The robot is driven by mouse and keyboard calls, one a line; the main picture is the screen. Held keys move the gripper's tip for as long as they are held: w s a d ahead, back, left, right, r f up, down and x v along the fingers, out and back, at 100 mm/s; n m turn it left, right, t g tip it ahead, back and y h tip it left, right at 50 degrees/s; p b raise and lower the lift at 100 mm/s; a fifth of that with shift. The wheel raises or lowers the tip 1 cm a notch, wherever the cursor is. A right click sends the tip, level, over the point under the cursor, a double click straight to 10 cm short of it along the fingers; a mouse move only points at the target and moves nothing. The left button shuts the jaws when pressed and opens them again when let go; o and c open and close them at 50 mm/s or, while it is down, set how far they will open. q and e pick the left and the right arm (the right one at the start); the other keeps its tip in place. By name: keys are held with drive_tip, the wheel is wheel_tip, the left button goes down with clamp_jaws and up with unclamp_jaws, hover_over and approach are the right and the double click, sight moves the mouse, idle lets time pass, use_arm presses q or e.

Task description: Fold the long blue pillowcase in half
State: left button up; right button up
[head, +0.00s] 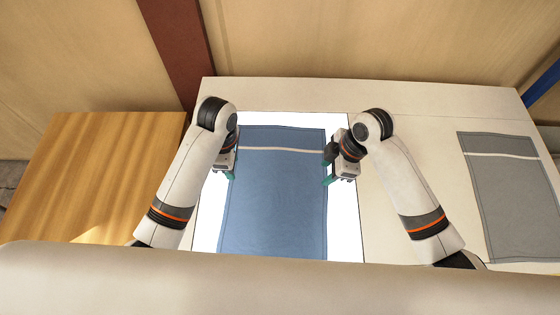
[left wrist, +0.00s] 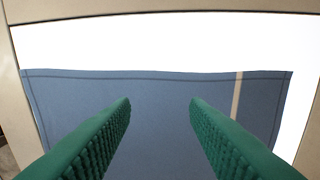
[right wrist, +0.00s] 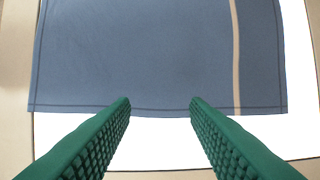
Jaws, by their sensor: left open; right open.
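The long blue pillowcase (head: 275,200) lies flat and unfolded on a bright white panel in the head view, with a pale stripe near its far end. My left gripper (head: 231,178) is at its left long edge and my right gripper (head: 327,182) is at its right long edge. Both are open with nothing between the fingers. In the left wrist view the green fingers (left wrist: 160,102) point over the blue cloth (left wrist: 150,90). In the right wrist view the green fingertips (right wrist: 160,102) are at the cloth's edge (right wrist: 150,80). The near end of the pillowcase is partly hidden.
The white panel (head: 208,215) is set in a pale table (head: 420,100). A grey pillowcase (head: 512,195) with a pale stripe lies flat at the right. A wooden surface (head: 95,170) stands at the left. The table between the panel and grey pillowcase is partly covered by my right arm.

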sight(236, 185)
use_arm(q)
drive_tip(key=shift+s+f, duration=0.65)
drive_tip(key=shift+f, duration=0.35)
use_arm(e)
drive_tip(key=shift+s+f, duration=0.35)
drive_tip(key=shift+f, duration=0.2)
drive_tip(key=shift+s+f, duration=0.3)
drive_tip(key=shift+f, duration=0.2)
use_arm(q)
drive_tip(key=f, duration=0.4)
drive_tip(key=shift+w+f, duration=0.25)
drive_tip(key=shift+f, duration=0.15)
use_arm(e)
drive_tip(key=f, duration=0.4)
drive_tip(key=shift+w+f, duration=0.25)
drive_tip(key=shift+f, duration=0.1)
use_arm(q)
drive_tip(key=shift+f, duration=0.35)
use_arm(e)
drive_tip(key=shift+f, duration=0.4)
use_arm(q)
drive_tip(key=shift+f, duration=0.15)
drive_tip(key=shift+c, duration=0.2)
use_arm(e)
drive_tip(key=shift+f, duration=0.1)
drive_tip(key=shift+c, duration=0.2)
use_arm(q)
clamp_jaws()
use_arm(e)
clamp_jaws()
